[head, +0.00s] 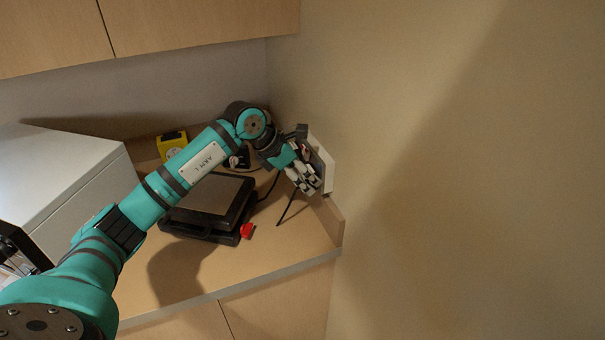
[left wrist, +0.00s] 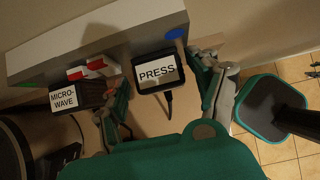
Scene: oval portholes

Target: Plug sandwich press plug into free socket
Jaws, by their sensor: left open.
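The black plug labelled PRESS (left wrist: 158,79) is at the face of the white socket strip (left wrist: 95,38) on the right wall; whether it is fully seated cannot be told. A black cord hangs from it. My left gripper (head: 306,180) is open at the strip; in the left wrist view its fingers stand on either side of the PRESS plug, with visible gaps. The strip also shows in the head view (head: 322,168), partly hidden by the gripper. The dark sandwich press (head: 212,200) sits on the counter, partly behind my left arm. My right gripper is not in view.
A dark plug labelled MICROWAVE (left wrist: 64,98) is left of the PRESS plug, near red and white parts (left wrist: 92,69) on the strip. A white microwave-like box (head: 60,180) and a yellow item (head: 172,143) stand on the wooden counter (head: 285,250). Its front right is clear.

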